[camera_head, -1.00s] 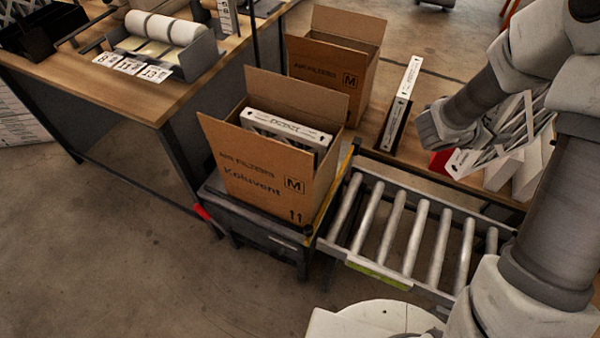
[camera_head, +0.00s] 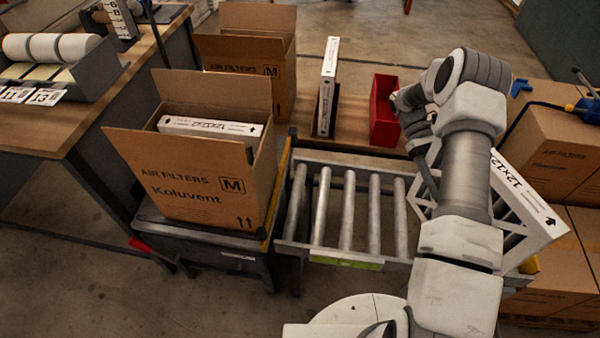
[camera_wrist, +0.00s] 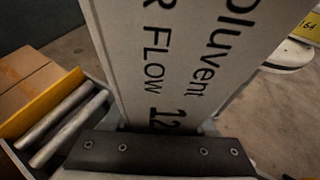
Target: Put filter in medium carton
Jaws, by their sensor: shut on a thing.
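My gripper (camera_wrist: 160,150) is shut on a white-framed filter (camera_wrist: 165,60), whose printed edge fills the middle of the wrist view. In the head view this filter (camera_head: 527,200) is tilted above the right end of the roller conveyor, partly hidden behind my arm, which also hides the fingertips. The open medium carton (camera_head: 190,185), marked "M" and "Koluvent", stands on a dark stand at the conveyor's left end. Another white filter (camera_head: 210,127) is inside it, its top edge showing. A second open "M" carton (camera_head: 250,75) stands behind it.
The roller conveyor (camera_head: 345,210) is bare between the carton and my arm. Behind it are an upright white filter (camera_head: 328,75) in a dark holder and a red bin (camera_head: 384,110). Closed brown boxes (camera_head: 550,150) are at right. A wooden bench (camera_head: 130,100) stands left.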

